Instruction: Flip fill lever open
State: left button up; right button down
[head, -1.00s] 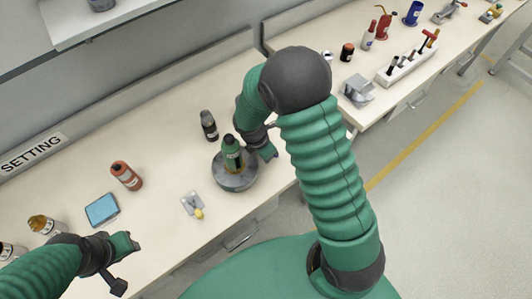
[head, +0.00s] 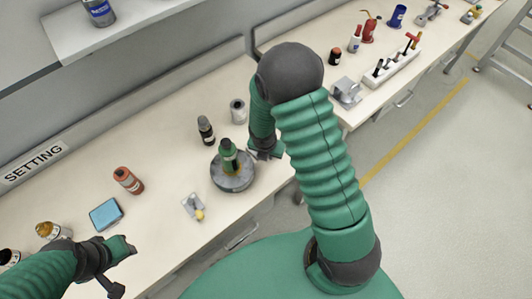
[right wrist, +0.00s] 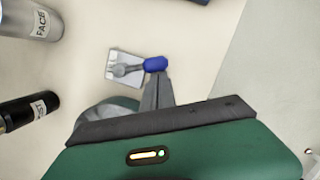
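A small lever plate with a yellow knob (head: 197,211) lies on the bench left of a round grey base (head: 232,184). A green bottle (head: 229,158) stands on that base. In the right wrist view, another lever has a blue knob (right wrist: 155,64) and a pale plate (right wrist: 113,65); my arm hides it in the head view. No label shows which is the fill lever. My right gripper (head: 265,153) is beside the base; its narrow fingers (right wrist: 157,92) point at the blue knob, contact unclear. My left gripper (head: 127,249) hangs at lower left, holding nothing visible.
A silver can (head: 238,111) and a dark bottle (head: 206,130) stand behind the base. A red bottle (head: 128,180) and a blue-topped box (head: 106,214) are farther left. A grey metal fixture (head: 347,92) is right of my arm. The bench's front strip looks clear.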

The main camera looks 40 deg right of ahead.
jog(key=shift+w+d+r+n+p, duration=0.15)
jog(key=shift+d+n+p, duration=0.35)
jog(key=shift+n, duration=0.5)
jog(key=d+n+p, duration=0.1)
jog(key=d+n+y+p, duration=0.1)
jog(key=n, duration=0.1)
jog(key=shift+w+d+n+t, duration=0.25)
jog(key=shift+w+n+t, duration=0.05)
jog(key=shift+w+t, duration=0.1)
jog(key=shift+w+d+n+p, duration=0.3)
jog(key=shift+d+n+p, duration=0.1)
jog(key=shift+n, duration=0.4)
jog(key=shift+w+d+n+y+p, duration=0.25)
jog(key=shift+w+n+y+p, duration=0.25)
jog(key=shift+n, duration=0.5)
jog(key=shift+w+d+n, duration=0.25)
jog(key=shift+w+n, duration=0.05)
jog(key=shift+n, duration=0.4)
jog(key=shift+t+p, duration=0.3)
jog(key=shift+p, duration=0.05)
